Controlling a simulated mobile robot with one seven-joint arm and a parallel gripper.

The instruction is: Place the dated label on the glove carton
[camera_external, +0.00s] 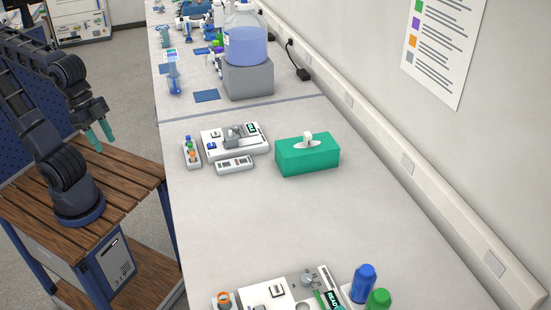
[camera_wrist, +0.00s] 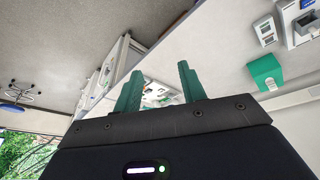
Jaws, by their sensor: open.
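The glove carton is most likely the green box (camera_external: 305,158) with a white tuft in its top opening. It sits on the bench right of a white instrument, and it also shows at the right of the wrist view (camera_wrist: 264,72). I cannot make out a dated label for certain in either view. My gripper (camera_external: 99,134) has green fingers, is open and empty, and hangs left of the bench, well away from the carton. In the wrist view my gripper's two fingers (camera_wrist: 159,76) stand apart with nothing held between them.
A white instrument (camera_external: 253,143), a small display unit (camera_external: 235,165) and a rack of coloured caps (camera_external: 191,152) sit left of the carton. A carboy (camera_external: 245,43) stands on a grey block behind. Blue and green bottles (camera_external: 364,284) stand in front. The bench between is clear.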

